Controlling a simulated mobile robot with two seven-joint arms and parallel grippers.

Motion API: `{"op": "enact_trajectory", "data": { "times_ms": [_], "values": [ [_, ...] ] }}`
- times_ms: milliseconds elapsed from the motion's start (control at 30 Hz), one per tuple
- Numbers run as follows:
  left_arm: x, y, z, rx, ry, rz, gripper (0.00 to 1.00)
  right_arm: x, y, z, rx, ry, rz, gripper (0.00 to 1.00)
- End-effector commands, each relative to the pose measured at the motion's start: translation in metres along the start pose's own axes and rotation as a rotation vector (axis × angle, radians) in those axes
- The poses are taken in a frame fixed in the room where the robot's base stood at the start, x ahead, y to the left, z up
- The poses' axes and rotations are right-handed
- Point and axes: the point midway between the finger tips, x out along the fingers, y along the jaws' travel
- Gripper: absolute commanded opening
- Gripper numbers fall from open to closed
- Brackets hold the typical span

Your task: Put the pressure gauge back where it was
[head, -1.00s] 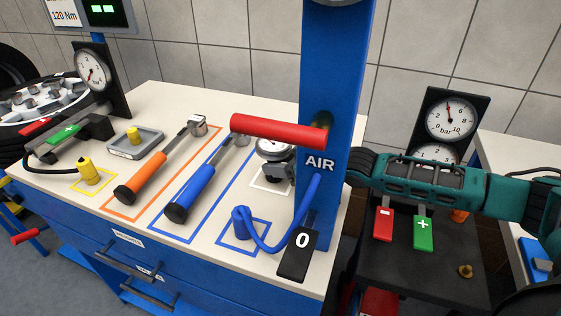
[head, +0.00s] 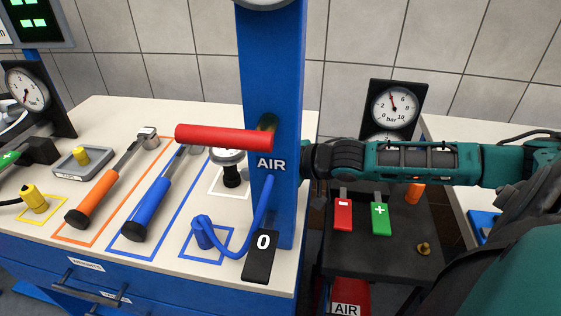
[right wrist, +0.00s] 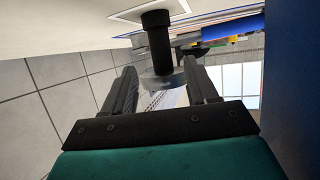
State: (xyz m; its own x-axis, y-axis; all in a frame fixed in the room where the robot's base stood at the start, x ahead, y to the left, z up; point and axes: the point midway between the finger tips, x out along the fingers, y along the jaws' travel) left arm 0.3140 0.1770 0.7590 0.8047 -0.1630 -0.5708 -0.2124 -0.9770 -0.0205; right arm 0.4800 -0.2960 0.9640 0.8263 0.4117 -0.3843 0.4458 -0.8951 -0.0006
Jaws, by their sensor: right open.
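The pressure gauge (head: 229,165) has a round silver-rimmed head on a black stem. In the head view it stands upright on the bench inside a white outlined square (head: 218,192), left of the blue AIR column. In the right wrist view, which is upside down, its black stem (right wrist: 157,35) meets the bench inside the white outline (right wrist: 125,12). My right gripper (right wrist: 160,72) is open, its fingers apart on either side of the gauge head, with no visible grip. In the head view its fingers are hidden behind the column. My left gripper is not in view.
The blue AIR column (head: 272,100) with its red handle (head: 223,138) stands between my right arm and the gauge. A blue-handled tool (head: 150,205), an orange-handled tool (head: 95,195) and a blue hose (head: 238,245) are nearby. A dark cart (head: 380,255) stands at right.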

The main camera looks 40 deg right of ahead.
Motion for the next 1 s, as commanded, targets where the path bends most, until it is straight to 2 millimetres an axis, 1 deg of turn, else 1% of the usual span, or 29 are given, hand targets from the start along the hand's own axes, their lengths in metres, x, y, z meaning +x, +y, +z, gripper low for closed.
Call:
{"op": "enact_trajectory", "data": {
  "times_ms": [33,200,500,700,1000],
  "values": [
    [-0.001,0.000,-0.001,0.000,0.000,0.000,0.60,-0.005,0.000,0.001,0.001,-0.004,0.000,0.58],
    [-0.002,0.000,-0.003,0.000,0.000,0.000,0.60,-0.019,-0.001,0.001,-0.002,-0.004,-0.002,0.58],
    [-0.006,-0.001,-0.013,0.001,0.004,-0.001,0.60,-0.039,-0.001,0.000,0.003,-0.003,-0.002,0.58],
    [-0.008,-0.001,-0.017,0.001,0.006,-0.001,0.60,-0.048,-0.001,-0.001,0.000,-0.001,-0.002,0.58],
    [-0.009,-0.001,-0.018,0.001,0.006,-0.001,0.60,-0.052,-0.001,-0.001,-0.002,0.000,-0.003,0.58]
  ]
}}
